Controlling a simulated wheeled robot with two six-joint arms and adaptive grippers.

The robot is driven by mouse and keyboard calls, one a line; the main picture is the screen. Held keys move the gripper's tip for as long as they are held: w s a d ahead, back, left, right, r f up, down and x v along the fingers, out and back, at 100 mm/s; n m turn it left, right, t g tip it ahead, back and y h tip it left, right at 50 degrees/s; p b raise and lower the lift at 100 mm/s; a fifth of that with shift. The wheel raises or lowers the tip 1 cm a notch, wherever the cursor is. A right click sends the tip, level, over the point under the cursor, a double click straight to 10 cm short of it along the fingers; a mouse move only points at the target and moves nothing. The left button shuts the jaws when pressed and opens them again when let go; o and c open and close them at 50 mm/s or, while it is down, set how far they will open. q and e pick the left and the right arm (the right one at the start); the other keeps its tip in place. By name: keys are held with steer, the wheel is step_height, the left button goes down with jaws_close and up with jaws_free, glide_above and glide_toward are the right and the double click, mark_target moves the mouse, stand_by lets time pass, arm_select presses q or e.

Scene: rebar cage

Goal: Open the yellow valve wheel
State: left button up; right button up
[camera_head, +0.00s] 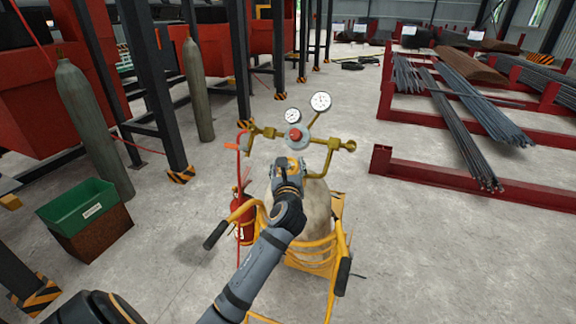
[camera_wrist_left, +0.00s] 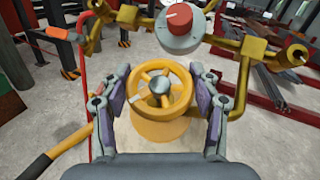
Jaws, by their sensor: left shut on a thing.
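The yellow valve wheel (camera_wrist_left: 160,114) is in the middle of the left wrist view, a spoked ring around a grey hub. My left gripper (camera_wrist_left: 160,88) is shut on it, with one finger at the left side of the rim and one at the right. In the head view my left gripper (camera_head: 289,166) is at the top of the gas cylinder (camera_head: 316,208), just below the regulator, and mostly hides the wheel. My right gripper is not in view.
Just beyond the wheel is a regulator with a red knob (camera_wrist_left: 180,16), brass pipes and two gauges (camera_head: 320,101). A yellow cart (camera_head: 312,258) carries the cylinder. A red extinguisher (camera_head: 243,215) and red hose are at its left.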

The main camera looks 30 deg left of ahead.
arm_select(q)
steer(key=n+g+y+p, duration=0.1)
steer(key=n+g+y, duration=0.2)
steer(key=n+g, duration=0.1)
steer(key=shift+r+n, duration=0.1)
steer(key=shift+n, duration=0.6)
steer(key=shift+a+n+g+y+p, duration=0.1)
steer(key=shift+n+g+y+p, duration=0.55)
steer(key=shift+n+g, duration=0.95)
steer(key=shift+s, duration=0.1)
steer(key=o, duration=1.2)
steer(key=shift+c, duration=0.2)
